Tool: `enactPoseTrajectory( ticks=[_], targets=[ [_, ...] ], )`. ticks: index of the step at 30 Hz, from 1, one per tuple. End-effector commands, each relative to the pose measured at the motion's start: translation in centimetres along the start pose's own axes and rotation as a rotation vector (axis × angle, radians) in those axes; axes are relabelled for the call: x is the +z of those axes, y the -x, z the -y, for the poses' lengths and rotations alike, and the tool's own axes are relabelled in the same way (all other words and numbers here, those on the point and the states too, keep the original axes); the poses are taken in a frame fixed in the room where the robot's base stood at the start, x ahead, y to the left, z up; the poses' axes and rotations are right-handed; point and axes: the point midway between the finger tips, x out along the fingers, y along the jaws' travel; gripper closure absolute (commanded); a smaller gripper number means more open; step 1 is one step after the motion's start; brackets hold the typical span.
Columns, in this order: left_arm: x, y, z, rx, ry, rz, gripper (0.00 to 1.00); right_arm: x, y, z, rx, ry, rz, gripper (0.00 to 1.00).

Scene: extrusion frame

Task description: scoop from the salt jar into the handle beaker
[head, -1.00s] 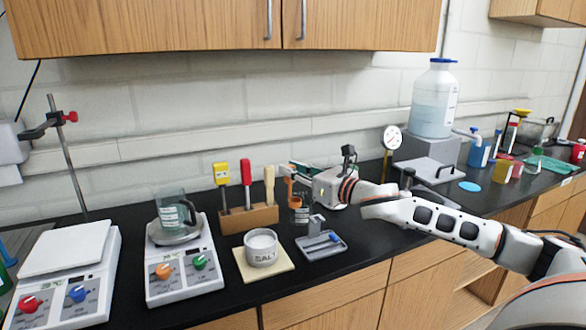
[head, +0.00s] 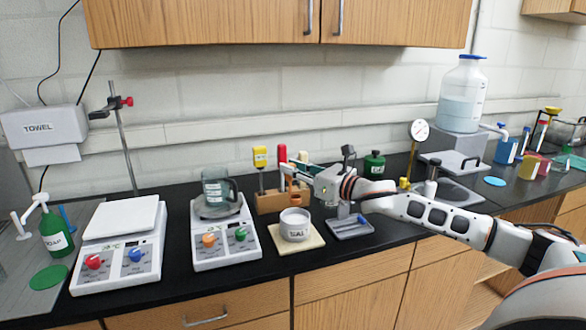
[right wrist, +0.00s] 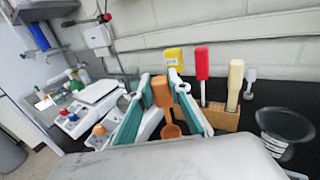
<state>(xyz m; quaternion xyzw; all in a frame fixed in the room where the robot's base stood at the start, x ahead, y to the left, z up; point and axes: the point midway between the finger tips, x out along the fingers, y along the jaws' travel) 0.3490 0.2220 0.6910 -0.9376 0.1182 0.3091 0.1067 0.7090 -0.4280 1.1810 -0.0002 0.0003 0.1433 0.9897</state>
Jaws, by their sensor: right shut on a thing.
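My right gripper (head: 298,170) is above and behind the salt jar, in front of the tool block. It is shut on an orange scoop (right wrist: 162,92), held with its bowl downward between the fingers in the right wrist view. My left gripper is not in view.
A wooden block (head: 270,201) with yellow, red and pale handled tools stands behind the jar. A second balance (head: 120,250) is at the left. A grey tray (head: 350,227) lies right of the jar. A green bottle (head: 374,165) stands behind my right arm.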

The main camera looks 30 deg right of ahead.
Motion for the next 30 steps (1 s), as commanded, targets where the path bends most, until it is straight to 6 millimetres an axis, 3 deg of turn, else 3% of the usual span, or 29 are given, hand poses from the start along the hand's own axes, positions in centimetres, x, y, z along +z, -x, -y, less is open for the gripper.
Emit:
enactPoseTrajectory(
  ticks=[11, 30],
  targets=[
    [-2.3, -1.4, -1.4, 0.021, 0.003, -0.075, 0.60, -2.3, 0.0, 0.0, 0.000, -0.001, 0.000, 1.00],
    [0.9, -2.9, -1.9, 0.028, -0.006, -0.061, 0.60, -6.2, 0.0, 0.0, 0.000, -0.002, -0.001, 1.00]
  ],
)
